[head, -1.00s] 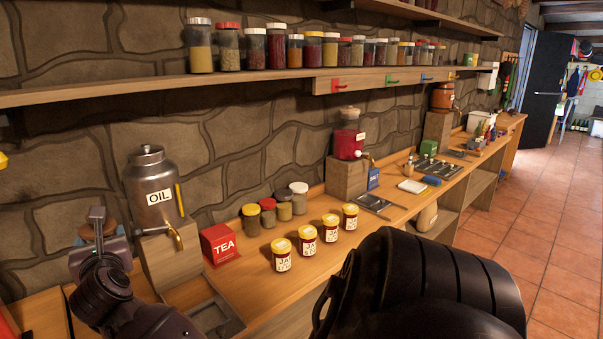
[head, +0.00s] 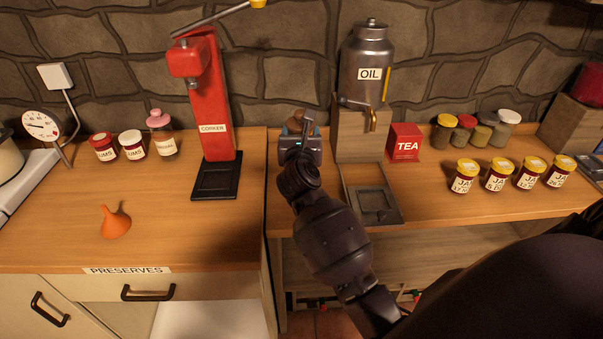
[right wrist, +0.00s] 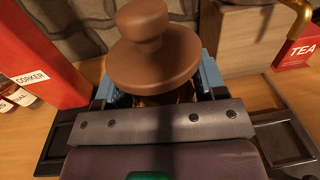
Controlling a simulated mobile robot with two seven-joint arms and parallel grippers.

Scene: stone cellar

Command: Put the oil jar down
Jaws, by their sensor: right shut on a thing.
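The oil jar, with a brown knobbed lid, shows in the right wrist view (right wrist: 150,55) and its lid in the head view (head: 296,122). My right gripper (head: 300,140) is shut on it; its blue fingers stand on either side below the lid in the right wrist view (right wrist: 155,92). The jar is upright, with most of its body hidden by the gripper. It is over the back of the wooden counter (head: 245,215), between the red corker and the oil can's stand. I cannot tell whether its base touches the counter. My left gripper is not in view.
The red corker (head: 208,90) stands left of the gripper. A metal oil can (head: 367,55) sits on a wooden stand (head: 350,140) to the right, with a dark tray (head: 380,208) in front. A red tea box (head: 404,142) and jars are farther right. An orange funnel (head: 115,222) lies left.

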